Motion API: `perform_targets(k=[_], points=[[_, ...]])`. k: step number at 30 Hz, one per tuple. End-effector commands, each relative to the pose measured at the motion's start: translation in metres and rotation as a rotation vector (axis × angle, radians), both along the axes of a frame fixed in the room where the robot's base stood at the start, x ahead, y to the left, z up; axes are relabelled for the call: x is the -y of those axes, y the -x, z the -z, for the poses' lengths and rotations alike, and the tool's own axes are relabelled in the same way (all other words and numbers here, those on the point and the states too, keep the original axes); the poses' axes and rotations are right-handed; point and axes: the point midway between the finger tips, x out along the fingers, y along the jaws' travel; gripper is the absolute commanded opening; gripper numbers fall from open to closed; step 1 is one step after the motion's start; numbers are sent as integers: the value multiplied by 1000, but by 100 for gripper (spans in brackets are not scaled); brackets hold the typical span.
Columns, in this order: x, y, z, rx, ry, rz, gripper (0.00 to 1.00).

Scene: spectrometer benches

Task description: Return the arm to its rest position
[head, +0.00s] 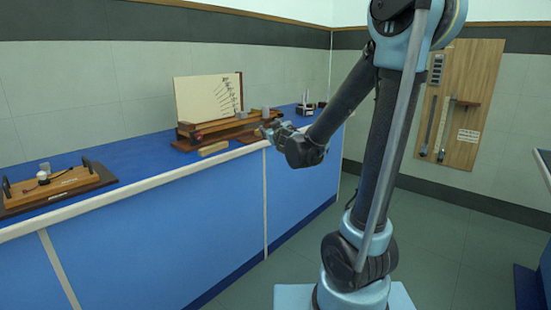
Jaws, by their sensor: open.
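My gripper (272,131) is at the end of my dark forearm, near the front edge of the blue bench (120,155). It points left, toward the wooden apparatus on the bench. Its jaws are small in this view, but they look open and I see nothing held between them. My arm rises from its light blue base, bends at the top and comes down to the gripper.
On the bench stand a wooden apparatus with a pale upright board (205,98), a small wooden block (213,149) and a wooden tray with handles (55,185). A wooden panel (472,95) hangs on the right wall.

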Motion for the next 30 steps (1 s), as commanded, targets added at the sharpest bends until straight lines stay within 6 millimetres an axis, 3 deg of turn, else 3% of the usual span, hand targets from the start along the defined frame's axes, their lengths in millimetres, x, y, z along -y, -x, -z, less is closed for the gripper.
perform_targets(k=[1, 6, 11, 15, 22, 30], points=[[22, 5, 1, -27, -4, 54, 47], [91, 25, 15, -143, -8, 228, 47], [147, 58, 38, -278, -9, 365, 47], [187, 95, 63, -415, -11, 464, 47], [230, 170, 109, -665, -19, 570, 47], [243, 271, 163, -984, -46, 593, 47]])
